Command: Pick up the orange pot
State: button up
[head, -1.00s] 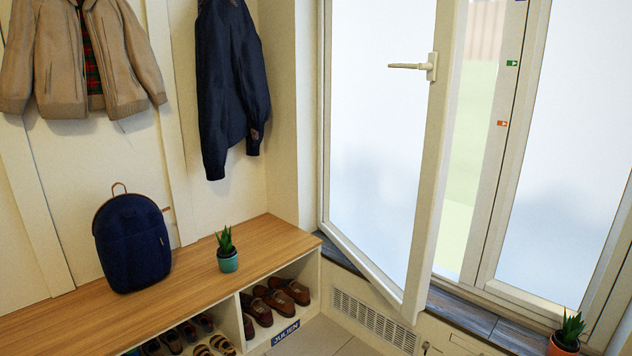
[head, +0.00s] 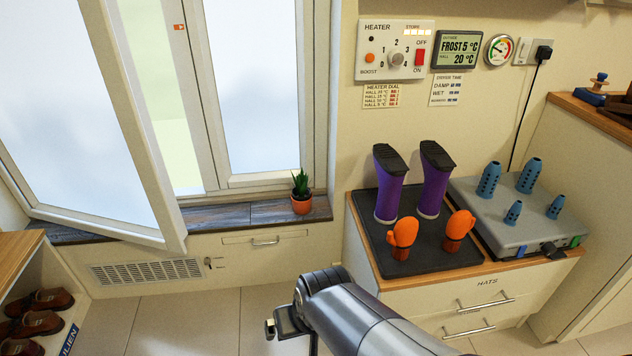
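The orange pot (head: 301,205) holds a green spiky plant and stands upright on the dark window sill, near its right end. My gripper (head: 272,328) is low in the middle of the head view, in front of and below the sill, well apart from the pot. Part of it is hidden by my arm, and its finger opening does not show clearly. I see nothing held in it.
The open window sash (head: 142,130) swings inward left of the pot. A cabinet (head: 440,300) at the right carries a black mat (head: 455,258) with purple boots and orange mittens, and a grey dryer (head: 535,215). The shoe bench (head: 18,255) is at far left. Floor between is clear.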

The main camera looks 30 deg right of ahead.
aim_at(299, 207)
jog(key=z, duration=0.7)
jog(key=i+j, duration=0.35)
jog(key=i, duration=0.15)
jog(key=i+j, duration=0.3)
jog(key=i, duration=0.2)
